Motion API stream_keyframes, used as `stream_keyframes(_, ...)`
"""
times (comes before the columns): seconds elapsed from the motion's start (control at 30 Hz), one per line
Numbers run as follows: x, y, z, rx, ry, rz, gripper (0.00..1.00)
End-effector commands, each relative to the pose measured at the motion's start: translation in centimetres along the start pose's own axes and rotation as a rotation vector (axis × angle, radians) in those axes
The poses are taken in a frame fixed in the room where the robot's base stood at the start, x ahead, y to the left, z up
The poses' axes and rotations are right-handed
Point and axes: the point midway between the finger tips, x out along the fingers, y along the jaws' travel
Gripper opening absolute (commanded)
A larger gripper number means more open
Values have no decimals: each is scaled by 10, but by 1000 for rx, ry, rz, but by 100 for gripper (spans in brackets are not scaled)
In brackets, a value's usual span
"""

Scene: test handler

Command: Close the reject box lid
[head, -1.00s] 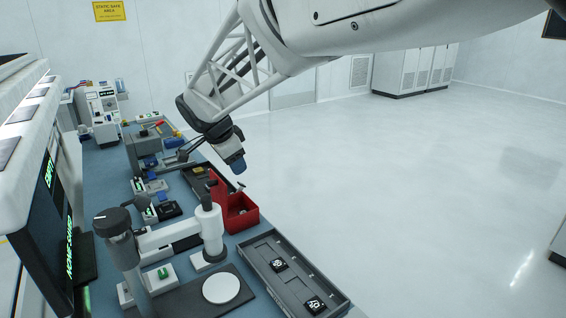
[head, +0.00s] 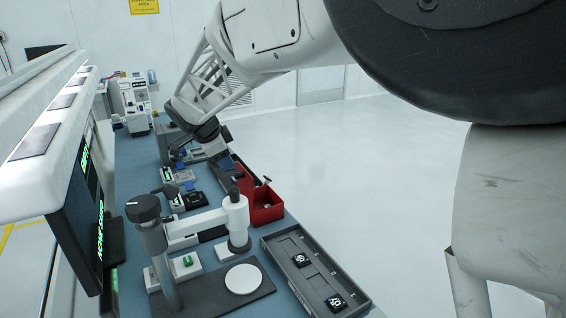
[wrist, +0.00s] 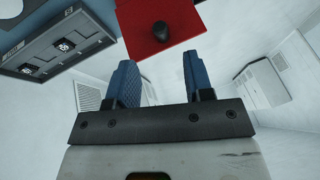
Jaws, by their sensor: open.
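The red reject box (head: 267,211) stands on the blue bench, beside a grey tray. In the head view its top is open, and its red lid (head: 242,182) appears raised on the box's far side. My gripper (wrist: 158,70) is open, with nothing between its two blue fingers. In the wrist view a flat red surface (wrist: 130,28) with a dark knob (wrist: 160,30) lies just beyond the fingertips, apart from them. In the head view my fingertips are mostly hidden near the lid.
The grey tray (head: 283,238) holds two dark chips and also shows in the wrist view (wrist: 28,53). A microscope-like stand (head: 158,245) is on the near bench. Small fixtures crowd the bench left of the box. Open floor lies right of the bench.

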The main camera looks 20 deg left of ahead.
Motion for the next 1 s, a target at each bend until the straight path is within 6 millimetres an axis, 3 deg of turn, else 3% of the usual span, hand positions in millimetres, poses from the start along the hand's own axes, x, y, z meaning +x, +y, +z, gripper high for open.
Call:
stream_keyframes(0.6, 64, 0, 0, -1, -1, 0, 47)
stream_keyframes(1.0, 73, 0, 0, -1, -2, -1, 47)
